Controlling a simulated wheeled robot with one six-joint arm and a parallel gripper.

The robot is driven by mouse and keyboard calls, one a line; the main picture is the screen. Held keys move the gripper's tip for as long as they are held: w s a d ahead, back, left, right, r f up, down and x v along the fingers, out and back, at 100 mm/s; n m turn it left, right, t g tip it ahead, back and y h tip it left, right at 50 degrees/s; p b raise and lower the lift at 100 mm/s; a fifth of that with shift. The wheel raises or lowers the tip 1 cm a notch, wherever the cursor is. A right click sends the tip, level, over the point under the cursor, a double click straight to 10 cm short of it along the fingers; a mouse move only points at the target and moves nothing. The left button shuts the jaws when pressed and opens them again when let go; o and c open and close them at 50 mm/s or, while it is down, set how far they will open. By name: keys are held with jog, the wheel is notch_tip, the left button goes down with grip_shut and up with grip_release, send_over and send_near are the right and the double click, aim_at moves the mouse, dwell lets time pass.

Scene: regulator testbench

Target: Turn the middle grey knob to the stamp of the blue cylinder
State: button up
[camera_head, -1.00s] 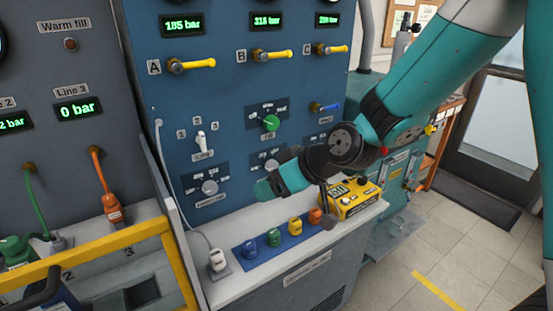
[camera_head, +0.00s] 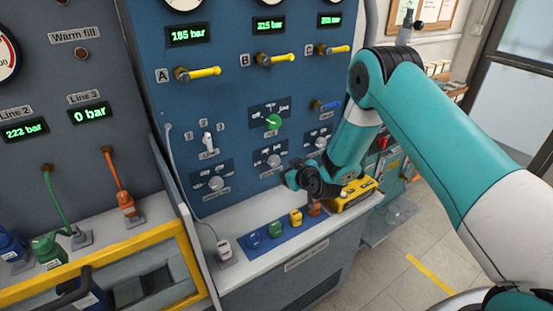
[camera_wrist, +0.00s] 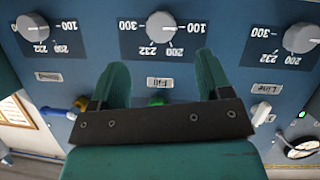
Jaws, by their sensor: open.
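The middle grey knob (camera_head: 273,160) is on the blue panel, below the green knob (camera_head: 273,122). In the wrist view the middle grey knob (camera_wrist: 162,27) shows upside down, with marks 300, 232, 200 and 100 around it; its exact setting is hard to read. My gripper (camera_wrist: 160,68) is open and empty, its two fingers pointing toward this knob and spread to either side, apart from it. In the head view my gripper (camera_head: 294,178) is just in front and to the lower right of the knob. I cannot identify a blue cylinder's stamp.
Grey knobs flank it at left (camera_head: 215,183) and right (camera_head: 320,143). Below, a ledge (camera_head: 232,271) bears small coloured pieces, including a blue one (camera_head: 252,240), and a yellow device (camera_head: 356,195). Yellow valve levers (camera_head: 205,72) sit higher. A white cable hangs at left.

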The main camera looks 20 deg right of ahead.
aim_at(276, 164)
jog(key=p+x, duration=0.1)
jog(key=x, duration=0.8)
jog(key=shift+a+p, duration=0.1)
jog(key=shift+p, duration=0.3)
jog(key=c, duration=0.9)
jog(key=shift+f+b, duration=0.1)
jog(key=shift+b, duration=0.25)
